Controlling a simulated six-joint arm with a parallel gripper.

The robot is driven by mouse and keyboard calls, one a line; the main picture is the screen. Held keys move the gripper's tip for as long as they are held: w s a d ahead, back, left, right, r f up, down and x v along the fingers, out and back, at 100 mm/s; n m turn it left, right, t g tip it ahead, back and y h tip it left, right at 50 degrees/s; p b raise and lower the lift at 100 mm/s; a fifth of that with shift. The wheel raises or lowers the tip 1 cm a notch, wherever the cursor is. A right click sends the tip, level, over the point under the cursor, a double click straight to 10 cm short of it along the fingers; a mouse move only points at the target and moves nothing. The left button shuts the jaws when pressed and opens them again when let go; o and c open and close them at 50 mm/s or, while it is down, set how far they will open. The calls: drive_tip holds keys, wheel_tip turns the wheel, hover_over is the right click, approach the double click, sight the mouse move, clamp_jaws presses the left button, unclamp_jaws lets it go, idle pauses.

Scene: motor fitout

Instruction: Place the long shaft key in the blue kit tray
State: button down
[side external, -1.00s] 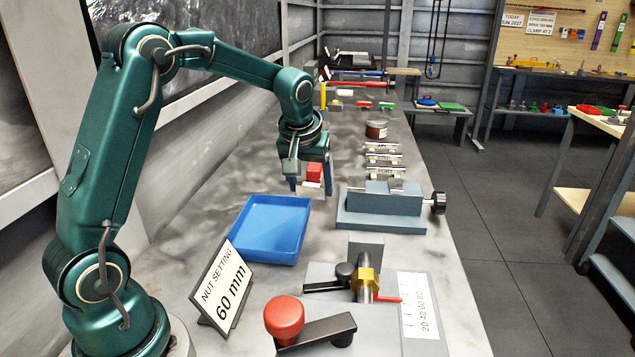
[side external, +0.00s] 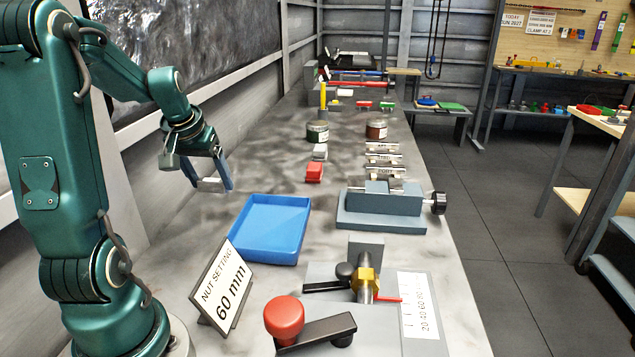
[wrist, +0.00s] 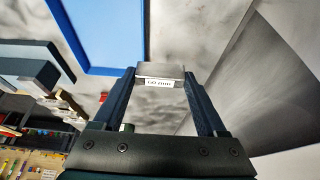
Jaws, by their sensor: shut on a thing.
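My gripper (side external: 212,186) is shut on a grey metal key (wrist: 160,73) with a white label, which seems to read 60 mm. The key sits between the fingertips and also shows in the side view (side external: 208,184). My gripper holds it above the bench, up and to the left of the blue kit tray (side external: 268,228). The tray is empty and lies flat on the bench. It also shows at the top of the wrist view (wrist: 112,30), apart from the key.
A nut setting sign (side external: 222,287) and a clamp fixture with a red knob (side external: 284,317) stand in front.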

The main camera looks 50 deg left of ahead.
hover_over(273, 228)
drive_tip(key=s+d, duration=0.1)
wheel_tip(273, 228, down, 7)
drive_tip(key=shift+r, duration=0.2)
drive_tip(key=shift+f, duration=1.95)
unclamp_jaws()
drive_tip(key=shift+f, duration=0.15)
drive_tip(key=v, duration=1.2)
drive_tip(key=s+d+r+m+t+h, duration=0.1)
drive_tip(key=s+d+r+m, duration=0.1)
drive_tip(key=s+d+m, duration=0.2)
drive_tip(key=s+d+r+m+t+h, duration=0.1)
drive_tip(key=s+d+m, duration=0.4)
drive_tip(key=d, duration=0.8)
drive_tip(key=s+h, duration=0.1)
drive_tip(key=s, duration=0.1)
drive_tip(key=shift+s+d+r, duration=0.15)
drive_tip(key=shift+s+r, duration=0.2)
drive_tip(key=shift+s, duration=0.05)
